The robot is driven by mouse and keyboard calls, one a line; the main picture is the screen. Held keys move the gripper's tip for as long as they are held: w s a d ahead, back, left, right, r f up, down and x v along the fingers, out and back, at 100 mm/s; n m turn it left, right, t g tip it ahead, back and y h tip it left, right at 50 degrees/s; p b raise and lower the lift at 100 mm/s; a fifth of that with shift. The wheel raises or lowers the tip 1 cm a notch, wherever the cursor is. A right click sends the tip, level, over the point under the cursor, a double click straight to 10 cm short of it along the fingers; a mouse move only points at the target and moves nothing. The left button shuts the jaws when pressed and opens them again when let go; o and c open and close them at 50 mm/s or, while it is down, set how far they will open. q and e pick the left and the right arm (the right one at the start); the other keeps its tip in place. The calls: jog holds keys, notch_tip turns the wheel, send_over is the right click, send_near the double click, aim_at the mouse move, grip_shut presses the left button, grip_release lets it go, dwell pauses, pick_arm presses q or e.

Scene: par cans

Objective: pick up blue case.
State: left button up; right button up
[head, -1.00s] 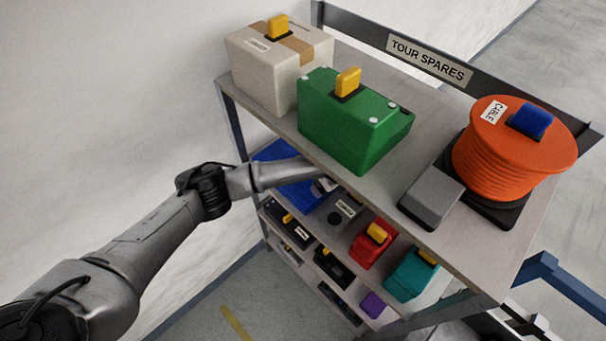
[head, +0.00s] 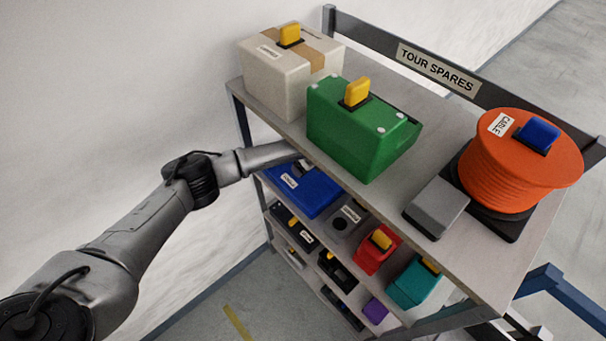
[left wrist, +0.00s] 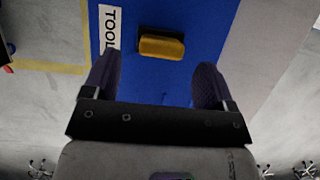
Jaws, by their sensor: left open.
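The blue case (head: 303,189) sits on the shelf under the top board, at its left end. It has a white label, and in the left wrist view the blue case (left wrist: 205,30) shows a yellow handle (left wrist: 161,44). My left gripper (left wrist: 157,82) is open, its two dark fingers apart over the blue surface. The yellow handle is ahead of the fingertips, roughly centred between them, and is not gripped. In the head view the top board and my own arm hide most of the left gripper. My right gripper is in neither view.
The top board holds a cardboard box (head: 284,80), a green case (head: 350,137), a grey block (head: 436,207) and an orange cable drum (head: 505,178). A grey case (head: 345,218), a red case (head: 375,254) and a teal case (head: 412,288) stand right of the blue case.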

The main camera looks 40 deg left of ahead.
pick_arm(q)
jog(key=shift+w+a+f, duration=0.1)
jog(key=shift+a+f, duration=0.45)
jog(key=shift+f, duration=0.15)
jog(key=shift+w+a+f, duration=0.1)
jog(key=shift+a+f, duration=0.4)
jog(key=shift+f, duration=0.2)
jog(key=shift+c, duration=0.3)
jog(key=c, duration=1.3)
jog(key=shift+r, duration=0.1)
grip_shut()
jog(key=shift+r+p, duration=0.15)
jog(key=shift+p, duration=0.15)
